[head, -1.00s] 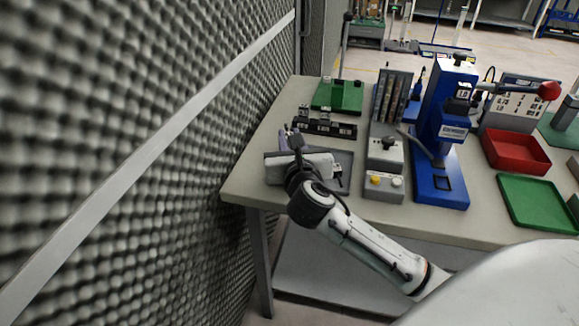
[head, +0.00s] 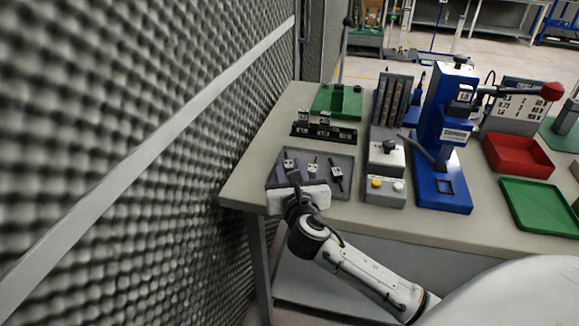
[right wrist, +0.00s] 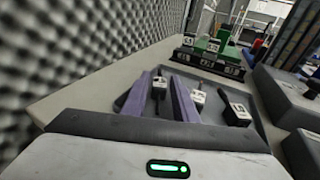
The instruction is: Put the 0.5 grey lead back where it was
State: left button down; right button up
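A dark grey tray (head: 345,155) holds three small leads with white blocks: a left one (head: 288,163), a middle one (head: 313,168) with a paler body, and a right one (head: 337,173) with a black body. My left gripper is out of view.
A black rack (head: 323,134) with white-labelled pieces stands behind the tray, and a green fixture (head: 337,101) behind that. A grey control box (head: 384,188) and a blue press (head: 440,180) stand to the right. A foam wall (head: 150,150) bounds the left.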

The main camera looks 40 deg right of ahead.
jog(key=shift+r, duration=0.1)
jog(key=shift+s+r, duration=0.1)
jog(key=v, duration=1.2)
